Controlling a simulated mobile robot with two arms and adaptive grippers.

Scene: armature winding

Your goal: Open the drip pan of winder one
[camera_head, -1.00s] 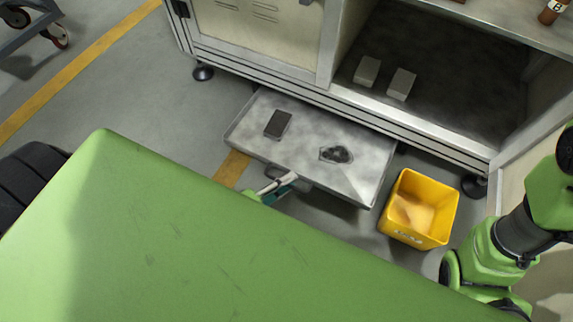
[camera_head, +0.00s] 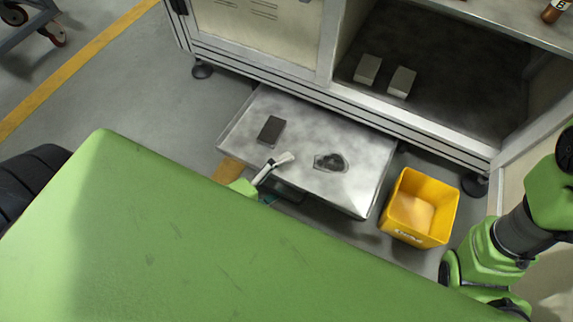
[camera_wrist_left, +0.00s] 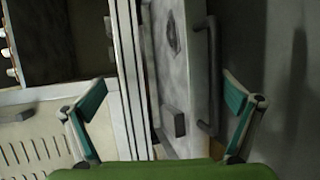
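The drip pan (camera_head: 300,145) is a shallow grey metal tray, pulled out from under the machine cabinet, low above the floor. A dark rectangular piece (camera_head: 271,129) and a dark stain (camera_head: 331,162) show on it. Its bar handle (camera_wrist_left: 210,75) runs along the front edge in the left wrist view; in the head view it is mostly hidden. My left gripper (camera_head: 278,178) is at the pan's front edge. In the left wrist view the gripper (camera_wrist_left: 166,95) has its fingers wide apart, with the pan front and handle between them and apart from the fingers. My right gripper is not seen.
A yellow bin (camera_head: 419,210) stands on the floor just right of the pan. The cabinet (camera_head: 258,35) is above and behind, with two small grey blocks (camera_head: 402,82) on its open shelf. A cart (camera_head: 30,25) stands far left. Floor left of the pan is clear.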

